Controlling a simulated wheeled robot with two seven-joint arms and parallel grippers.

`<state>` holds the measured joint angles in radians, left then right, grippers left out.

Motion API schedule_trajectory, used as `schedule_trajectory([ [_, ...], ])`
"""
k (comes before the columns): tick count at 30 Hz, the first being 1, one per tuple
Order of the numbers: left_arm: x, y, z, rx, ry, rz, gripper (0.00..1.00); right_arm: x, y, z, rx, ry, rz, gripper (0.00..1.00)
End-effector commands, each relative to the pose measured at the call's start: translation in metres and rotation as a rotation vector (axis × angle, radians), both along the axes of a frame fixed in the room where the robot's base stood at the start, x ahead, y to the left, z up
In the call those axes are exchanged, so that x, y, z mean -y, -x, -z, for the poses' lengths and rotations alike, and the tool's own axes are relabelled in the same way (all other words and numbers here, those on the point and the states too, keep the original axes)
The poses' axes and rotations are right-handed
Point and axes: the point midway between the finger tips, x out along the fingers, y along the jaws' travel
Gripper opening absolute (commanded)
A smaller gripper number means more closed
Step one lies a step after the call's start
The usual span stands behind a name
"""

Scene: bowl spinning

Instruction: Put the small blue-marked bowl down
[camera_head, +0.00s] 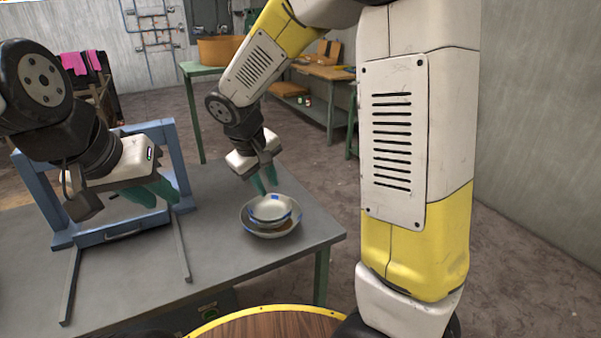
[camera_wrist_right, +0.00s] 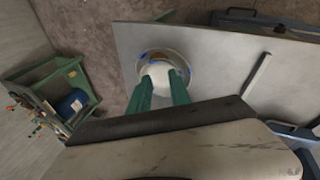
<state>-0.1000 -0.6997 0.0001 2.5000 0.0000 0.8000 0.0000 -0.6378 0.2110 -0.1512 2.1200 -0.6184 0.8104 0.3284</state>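The small pale bowl with blue marks (camera_head: 270,209) sits inside a larger bowl with blue marks (camera_head: 246,222), near the table's right end. In the right wrist view the small bowl (camera_wrist_right: 161,77) shows between and beyond my green fingertips, and the larger bowl's rim (camera_wrist_right: 141,62) shows around it. My right gripper (camera_head: 265,186) reaches down to the small bowl's far rim. Its fingers (camera_wrist_right: 162,82) stand apart; contact with the rim is hard to tell. My left gripper (camera_head: 158,191) is empty, with its green fingers apart, over the blue frame, away from the bowls.
The grey table (camera_head: 215,265) is bare in front of the bowls. A blue metal frame (camera_head: 120,236) with long legs stands on its left part. A green-legged table (camera_head: 200,70) and a wooden workbench (camera_head: 325,72) stand behind.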

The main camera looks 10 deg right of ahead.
Motion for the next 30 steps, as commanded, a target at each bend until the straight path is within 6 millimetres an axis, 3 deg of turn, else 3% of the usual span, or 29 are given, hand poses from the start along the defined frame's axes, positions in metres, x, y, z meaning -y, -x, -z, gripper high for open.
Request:
schedule_trajectory([
  [1,0.0,0.0,0.0,0.0,0.0,0.0,0.27,0.019,0.013,-0.018,0.009,-0.065,0.053,0.24],
  [6,0.0,0.0,0.0,0.0,0.0,0.0,0.27,0.061,0.061,-0.058,0.037,-0.253,0.184,0.24],
  [12,0.0,0.0,0.0,0.0,0.0,0.0,0.27,0.092,0.12,-0.092,0.121,-0.449,0.307,0.24],
  [16,0.0,0.0,0.0,0.0,0.0,0.0,0.27,0.099,0.15,-0.104,0.182,-0.534,0.358,0.24],
  [21,0.0,0.0,0.0,0.0,0.0,0.0,0.27,0.101,0.169,-0.111,0.231,-0.591,0.389,0.24],
  [30,0.0,0.0,0.0,0.0,0.0,0.0,0.27,0.101,0.172,-0.112,0.239,-0.601,0.392,0.24],
])
